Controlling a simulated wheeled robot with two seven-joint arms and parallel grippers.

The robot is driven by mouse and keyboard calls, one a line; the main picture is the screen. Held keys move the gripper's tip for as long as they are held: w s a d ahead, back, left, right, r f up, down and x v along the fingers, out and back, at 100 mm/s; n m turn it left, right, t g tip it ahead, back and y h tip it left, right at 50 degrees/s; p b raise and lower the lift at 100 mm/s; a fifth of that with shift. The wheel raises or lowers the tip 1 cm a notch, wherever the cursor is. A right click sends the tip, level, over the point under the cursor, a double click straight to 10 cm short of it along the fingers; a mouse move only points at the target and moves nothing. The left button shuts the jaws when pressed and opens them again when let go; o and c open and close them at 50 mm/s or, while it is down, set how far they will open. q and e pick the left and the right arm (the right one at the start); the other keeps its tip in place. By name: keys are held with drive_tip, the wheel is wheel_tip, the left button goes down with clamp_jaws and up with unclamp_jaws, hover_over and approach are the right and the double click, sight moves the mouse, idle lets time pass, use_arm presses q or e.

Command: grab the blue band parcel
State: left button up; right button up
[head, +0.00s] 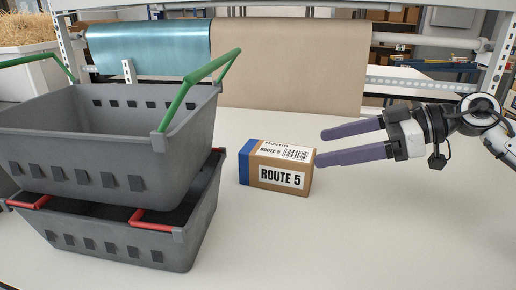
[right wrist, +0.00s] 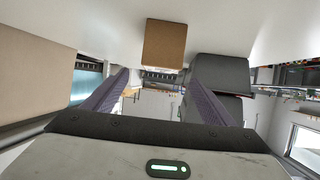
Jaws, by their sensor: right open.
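The parcel (head: 276,166) is a small brown box with a blue band at its left end and "ROUTE 5" labels on its front and top. It sits on the white table, right of the stacked baskets. My right gripper (head: 318,150) comes in from the right. It is open, with its two purple fingers pointing left, their tips close to the parcel's right end. Nothing is between the fingers. In the right wrist view the parcel (right wrist: 165,43) shows its plain brown end ahead of the fingers; the blue band is hidden there. My left gripper is not in view.
Two stacked grey baskets stand at the left, the upper one (head: 100,140) with green handles, the lower one (head: 120,238) with red handles. Brown paper (head: 290,65) and blue film (head: 150,48) rolls hang behind. The table (head: 340,240) in front of the parcel is clear.

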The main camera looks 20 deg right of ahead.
sight(284, 151)
drive_tip(key=p+x, duration=0.1)
drive_tip(key=x, duration=0.2)
drive_tip(key=shift+a+r+p, duration=0.1)
drive_tip(key=shift+a+p, duration=0.2)
drive_tip(key=shift+a, duration=0.1)
drive_tip(key=shift+w+a+f, duration=0.2)
drive_tip(key=shift+w+a, duration=0.05)
drive_tip(key=shift+w, duration=0.05)
drive_tip(key=shift+w+a+r+p, duration=0.1)
drive_tip(key=shift+w+a+p, duration=0.4)
drive_tip(key=shift+p, duration=0.2)
drive_tip(key=p+x, duration=0.1)
drive_tip(key=x, duration=0.2)
drive_tip(key=shift+w+r, duration=0.1)
drive_tip(key=shift+r, duration=0.05)
drive_tip(key=shift+w+a+f, duration=0.25)
drive_tip(key=shift+w+f, duration=0.05)
drive_tip(key=shift+w, duration=0.05)
drive_tip(key=shift+f, duration=0.1)
drive_tip(key=shift+c, duration=0.7)
drive_tip(key=c, duration=1.1)
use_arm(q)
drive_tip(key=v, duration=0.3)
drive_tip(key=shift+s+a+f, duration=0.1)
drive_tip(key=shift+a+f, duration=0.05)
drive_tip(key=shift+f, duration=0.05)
use_arm(e)
drive_tip(key=shift+c, duration=0.9)
